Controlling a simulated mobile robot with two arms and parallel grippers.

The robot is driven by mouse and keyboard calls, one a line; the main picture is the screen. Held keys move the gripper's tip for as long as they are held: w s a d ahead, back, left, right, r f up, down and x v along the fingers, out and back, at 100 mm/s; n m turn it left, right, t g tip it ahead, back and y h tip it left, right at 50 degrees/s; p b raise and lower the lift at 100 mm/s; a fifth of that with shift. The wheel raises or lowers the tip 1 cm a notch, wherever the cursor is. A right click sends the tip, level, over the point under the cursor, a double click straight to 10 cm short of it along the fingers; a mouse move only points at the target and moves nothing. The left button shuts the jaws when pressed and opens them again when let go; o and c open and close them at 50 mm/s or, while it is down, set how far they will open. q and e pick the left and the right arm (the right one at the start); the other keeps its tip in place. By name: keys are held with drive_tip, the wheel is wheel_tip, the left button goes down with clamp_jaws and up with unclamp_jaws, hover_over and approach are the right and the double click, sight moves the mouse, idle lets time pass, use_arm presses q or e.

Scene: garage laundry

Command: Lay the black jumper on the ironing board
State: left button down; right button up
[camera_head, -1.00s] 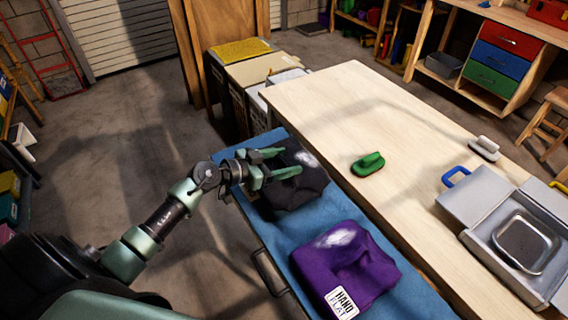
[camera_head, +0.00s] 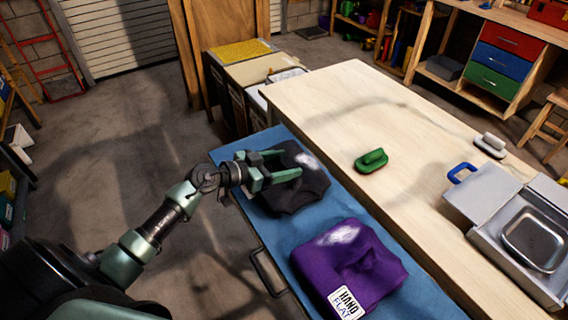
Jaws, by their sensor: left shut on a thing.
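The black jumper (camera_head: 298,187) lies folded at the far end of a blue padded surface (camera_head: 306,228), which may be the ironing board. My left gripper (camera_head: 290,167) is at the jumper's left side and is shut on it, its green fingers reaching over the cloth. Part of the jumper is hidden behind the fingers. A pale patch shows on its upper face. My right gripper is not in view.
A purple folded garment (camera_head: 352,262) with a white label lies nearer on the blue surface. A wooden worktop (camera_head: 370,112) runs alongside on the right, with a green-handled brush (camera_head: 371,161), a grey-handled one (camera_head: 490,145) and an open metal case (camera_head: 478,200). Bins (camera_head: 240,75) stand beyond.

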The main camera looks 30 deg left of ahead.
use_arm(q)
drive_tip(key=shift+f, duration=0.5)
drive_tip(key=shift+c, duration=1.9)
unclamp_jaws()
drive_tip(key=shift+o, duration=0.7)
drive_tip(key=shift+f, duration=0.1)
drive_tip(key=v, duration=0.8)
